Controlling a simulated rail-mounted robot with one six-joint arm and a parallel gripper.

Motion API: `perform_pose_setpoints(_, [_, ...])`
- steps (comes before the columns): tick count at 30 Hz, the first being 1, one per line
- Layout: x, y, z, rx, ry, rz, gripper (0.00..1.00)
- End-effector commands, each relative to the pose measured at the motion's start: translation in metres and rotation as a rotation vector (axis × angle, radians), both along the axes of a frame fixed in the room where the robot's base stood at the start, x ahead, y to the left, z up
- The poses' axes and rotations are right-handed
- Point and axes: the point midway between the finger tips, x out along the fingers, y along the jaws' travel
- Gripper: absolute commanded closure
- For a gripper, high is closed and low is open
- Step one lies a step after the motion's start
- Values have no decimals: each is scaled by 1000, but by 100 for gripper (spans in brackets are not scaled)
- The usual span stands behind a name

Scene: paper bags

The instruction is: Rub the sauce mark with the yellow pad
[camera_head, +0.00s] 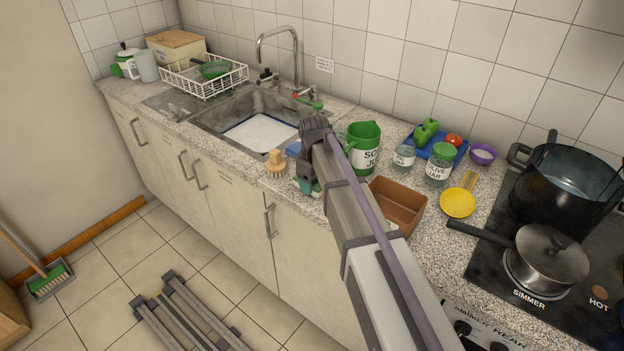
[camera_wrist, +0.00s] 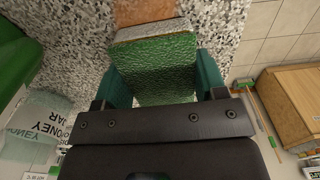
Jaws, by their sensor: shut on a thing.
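My gripper (camera_head: 306,186) is over the front part of the counter, right of the sink. In the wrist view its two teal fingers (camera_wrist: 162,72) are shut on a pad (camera_wrist: 155,60) with a rough green face and a pale edge along its far end. I see no clearly yellow face on it. Speckled counter shows around the pad, and I cannot tell if the pad touches it. I cannot make out the sauce mark in either view; the pad, gripper and arm hide part of the counter.
A wooden brush (camera_head: 275,162) stands left of my gripper and a brown box (camera_head: 397,205) is to the right. A yellow spoon rest (camera_head: 457,202) lies near the stove.

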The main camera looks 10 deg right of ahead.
Motion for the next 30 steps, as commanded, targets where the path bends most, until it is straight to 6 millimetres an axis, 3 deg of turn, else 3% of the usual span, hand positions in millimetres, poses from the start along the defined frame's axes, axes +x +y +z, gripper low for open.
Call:
perform_pose_setpoints(6, [-21,-18,1,-2,2,-2,57])
perform_pose_setpoints(13, [-23,-21,1,-1,1,-1,57])
perform_pose_setpoints(23, [-48,-44,-2,-1,1,-2,57])
perform_pose_setpoints(30, [-52,-48,-2,-3,3,-2,57])
